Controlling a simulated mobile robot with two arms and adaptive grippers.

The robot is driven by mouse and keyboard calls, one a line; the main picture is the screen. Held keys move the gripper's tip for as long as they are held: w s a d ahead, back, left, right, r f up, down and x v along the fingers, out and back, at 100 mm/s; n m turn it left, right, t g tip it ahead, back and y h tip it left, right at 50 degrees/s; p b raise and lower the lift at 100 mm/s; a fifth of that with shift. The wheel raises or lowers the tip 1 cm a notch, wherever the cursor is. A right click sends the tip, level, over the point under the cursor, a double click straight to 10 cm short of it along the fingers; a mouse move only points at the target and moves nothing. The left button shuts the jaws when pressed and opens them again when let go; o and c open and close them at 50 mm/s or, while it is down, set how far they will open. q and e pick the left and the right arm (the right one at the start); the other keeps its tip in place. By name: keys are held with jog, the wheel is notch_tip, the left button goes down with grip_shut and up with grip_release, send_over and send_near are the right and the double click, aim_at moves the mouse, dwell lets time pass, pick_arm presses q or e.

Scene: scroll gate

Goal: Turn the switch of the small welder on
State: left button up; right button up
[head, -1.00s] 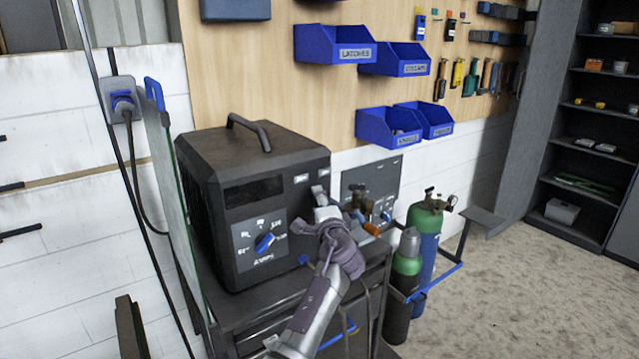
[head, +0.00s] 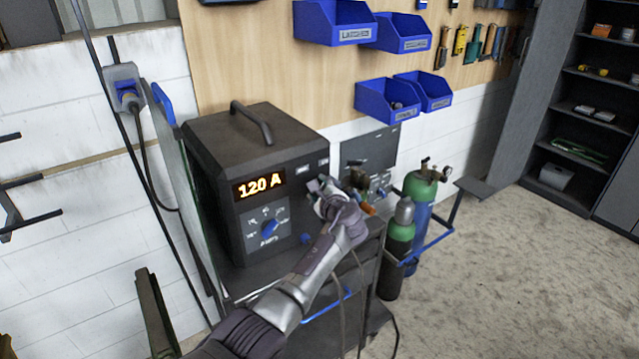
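The small welder (head: 262,150) is a dark box with a top handle, standing on a cart. Its display (head: 259,188) is lit and reads 120 A in orange. A blue knob (head: 269,229) sits on the dial plate below the display. My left gripper (head: 318,192) is at the right part of the welder's front, beside the small light labels. The switch itself is hidden or too small to make out behind the fingers. I cannot tell whether the fingers are apart or closed. My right gripper is not in view.
The cart (head: 262,275) carries the welder. Green-topped gas cylinders (head: 398,242) stand to its right. Blue bins (head: 388,101) hang on the wooden wall panel. A wall socket with a blue plug (head: 127,92) is at left. The floor at right is clear.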

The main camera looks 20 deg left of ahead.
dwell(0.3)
pick_arm(q)
jog(key=o, duration=1.2)
jog(key=shift+c, duration=0.2)
jog(key=v, duration=1.2)
jog(key=shift+w, duration=0.1)
